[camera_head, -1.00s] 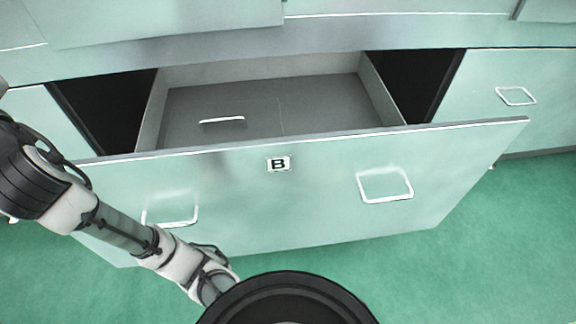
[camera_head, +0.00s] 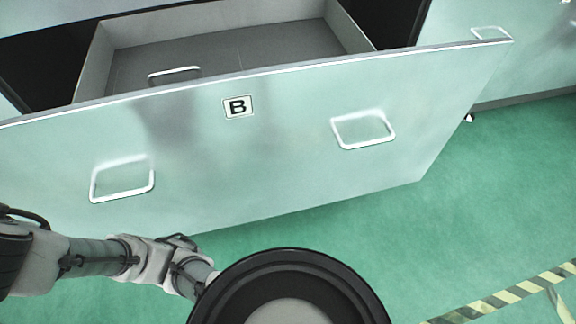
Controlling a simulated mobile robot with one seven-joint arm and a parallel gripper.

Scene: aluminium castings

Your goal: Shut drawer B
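Drawer B (camera_head: 285,135) stands pulled out, its pale green front facing me. The label B (camera_head: 238,107) is near the top middle of the front. The front has a left handle (camera_head: 122,180) and a right handle (camera_head: 363,130), both white loops. The grey inside of the drawer shows behind the front, with a white handle-shaped piece (camera_head: 174,75) in it. My arm comes in from the lower left, below and in front of the drawer front. My gripper's fingers do not show; a large dark round part of my own body fills the bottom middle.
Another pale green cabinet front (camera_head: 515,60) with a white handle (camera_head: 491,33) is at the upper right. Dark openings flank the drawer. The green floor (camera_head: 450,225) is clear at right, with a yellow and black striped tape (camera_head: 500,298) at the lower right.

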